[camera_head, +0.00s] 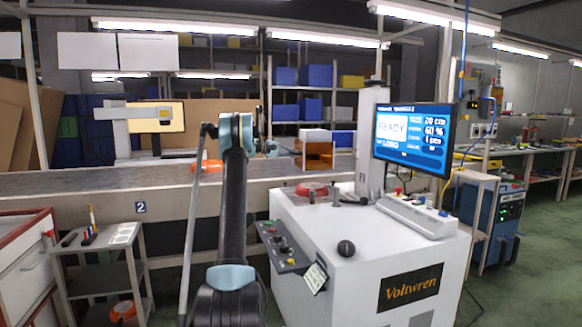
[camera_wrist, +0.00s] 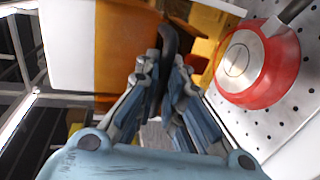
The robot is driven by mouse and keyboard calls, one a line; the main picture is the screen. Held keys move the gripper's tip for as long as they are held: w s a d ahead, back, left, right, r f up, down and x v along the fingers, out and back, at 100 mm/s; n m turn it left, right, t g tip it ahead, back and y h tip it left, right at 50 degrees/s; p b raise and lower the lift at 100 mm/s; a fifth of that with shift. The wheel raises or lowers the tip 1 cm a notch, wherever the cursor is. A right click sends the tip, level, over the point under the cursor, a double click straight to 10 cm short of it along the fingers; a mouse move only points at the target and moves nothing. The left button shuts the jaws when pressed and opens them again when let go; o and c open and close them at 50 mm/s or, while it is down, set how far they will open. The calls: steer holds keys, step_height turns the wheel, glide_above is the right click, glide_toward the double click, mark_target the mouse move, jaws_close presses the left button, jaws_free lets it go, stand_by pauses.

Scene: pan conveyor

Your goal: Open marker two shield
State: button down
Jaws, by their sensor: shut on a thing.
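My gripper (camera_head: 270,148) is at the end of my raised arm, just left of an orange see-through shield (camera_head: 318,154) behind the white machine. In the wrist view, the fingers of my gripper (camera_wrist: 166,78) are closed around a dark curved handle (camera_wrist: 168,42). An amber panel (camera_wrist: 125,45) lies behind the handle; where the handle joins it is not clear. Another number 2 marker (camera_head: 140,207) is on the conveyor front.
A red pan (camera_head: 312,188) lies on the white machine (camera_head: 340,225). A red pan (camera_wrist: 258,66) on a perforated plate (camera_wrist: 300,75) shows close to my gripper. The conveyor (camera_head: 90,180) runs behind. A screen (camera_head: 411,138) reading READY stands right; a small cart (camera_head: 100,243) stands left.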

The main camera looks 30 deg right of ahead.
steer(key=shift+a+r, duration=0.1)
steer(key=shift+r, duration=0.45)
steer(key=shift+w, duration=0.1)
steer(key=c, duration=2)
jaws_free()
steer(key=shift+o, duration=0.2)
steer(key=v, duration=1.2)
